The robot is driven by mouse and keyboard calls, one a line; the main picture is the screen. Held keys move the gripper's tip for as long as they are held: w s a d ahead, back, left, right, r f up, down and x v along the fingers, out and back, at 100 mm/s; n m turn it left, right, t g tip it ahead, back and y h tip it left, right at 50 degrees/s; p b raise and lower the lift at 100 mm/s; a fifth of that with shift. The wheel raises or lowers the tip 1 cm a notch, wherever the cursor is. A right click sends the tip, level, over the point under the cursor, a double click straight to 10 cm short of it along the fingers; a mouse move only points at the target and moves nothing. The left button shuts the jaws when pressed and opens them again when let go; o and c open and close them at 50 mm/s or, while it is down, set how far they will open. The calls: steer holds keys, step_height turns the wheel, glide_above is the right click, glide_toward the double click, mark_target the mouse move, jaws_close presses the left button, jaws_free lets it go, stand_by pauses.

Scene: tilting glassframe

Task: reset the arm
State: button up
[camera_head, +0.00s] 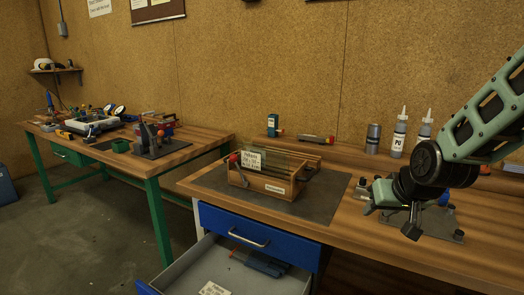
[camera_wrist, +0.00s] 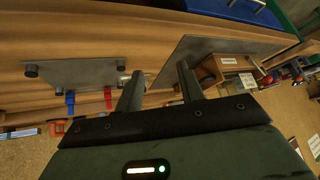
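My arm comes in from the right edge in the head view, over the right part of the near workbench (camera_head: 440,255). My gripper (camera_head: 364,197) is raised above the bench, to the right of the dark mat (camera_head: 318,208), and points to the left. In the wrist view my gripper (camera_wrist: 159,88) has its two fingers well apart, with nothing held between them. Its fingers look clear of the bench things, though the exact height cannot be told.
A wooden box (camera_head: 284,187) with glass panes stands on the mat. A metal plate (camera_wrist: 85,72) with knobs lies on the bench below my arm. Bottles (camera_head: 399,135) and a can (camera_head: 373,138) stand at the back. An open drawer (camera_head: 185,268) juts out in front under a closed blue one (camera_head: 258,238).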

steer(key=s+a+n+g+y+p, duration=0.15)
steer(key=s+a+n+g, duration=0.3)
steer(key=s+a, duration=0.95)
steer(key=s+r+n+g+h, duration=0.1)
steer(key=s+n+g, duration=0.2)
steer(key=s, duration=1.1)
steer(key=shift+s+n, duration=0.2)
steer(key=shift+n, duration=0.25)
steer(key=shift+a+h, duration=0.15)
steer(key=shift+h, duration=0.1)
